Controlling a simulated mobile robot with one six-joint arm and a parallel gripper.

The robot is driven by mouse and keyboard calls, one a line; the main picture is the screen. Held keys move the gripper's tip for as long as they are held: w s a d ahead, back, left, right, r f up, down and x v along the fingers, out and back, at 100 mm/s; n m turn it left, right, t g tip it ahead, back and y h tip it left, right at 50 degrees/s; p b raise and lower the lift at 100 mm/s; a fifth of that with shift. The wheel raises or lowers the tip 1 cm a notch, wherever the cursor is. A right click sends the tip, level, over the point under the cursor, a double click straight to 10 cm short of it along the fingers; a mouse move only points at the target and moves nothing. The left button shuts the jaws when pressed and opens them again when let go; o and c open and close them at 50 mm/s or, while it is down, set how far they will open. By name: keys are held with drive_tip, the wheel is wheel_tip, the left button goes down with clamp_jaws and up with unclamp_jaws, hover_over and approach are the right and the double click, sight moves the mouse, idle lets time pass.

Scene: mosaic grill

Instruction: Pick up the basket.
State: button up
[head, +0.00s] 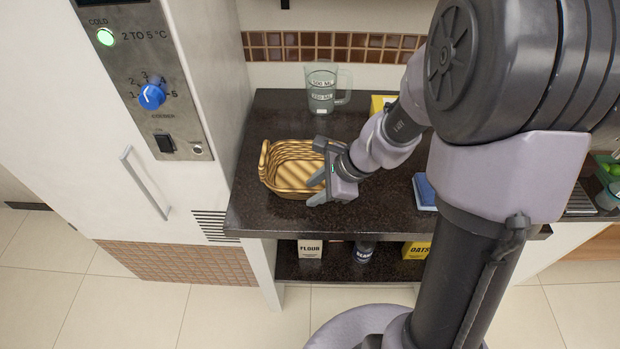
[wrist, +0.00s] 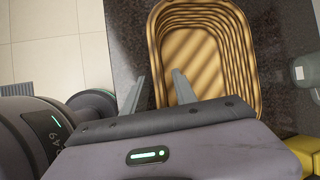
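The tan woven basket (head: 283,172) stands upright on the dark countertop (head: 260,218), near the tall white cabinet. In the wrist view the basket (wrist: 198,50) fills the upper middle and is empty inside. My gripper (head: 313,191) is at the basket's front right in the head view, with its fingers apart. In the wrist view my gripper (wrist: 155,82) has one finger over the basket's interior and the other outside its side wall, over the counter. The rim lies between them in the picture. I cannot tell whether either finger touches it. The gripper hides part of the basket's right side.
A clear measuring jug (head: 322,88) stands behind the basket. A blue item (head: 425,192) lies right of my gripper. The white cabinet (head: 205,105) bounds the left. A shelf below holds a flour box (head: 310,248), a dark jar (head: 363,251) and an oats box (head: 415,250).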

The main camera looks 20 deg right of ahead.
drive_tip(key=shift+b+x, duration=0.3)
drive_tip(key=shift+x, duration=0.9)
drive_tip(key=shift+r, duration=0.15)
clamp_jaws()
drive_tip(key=shift+s, duration=0.1)
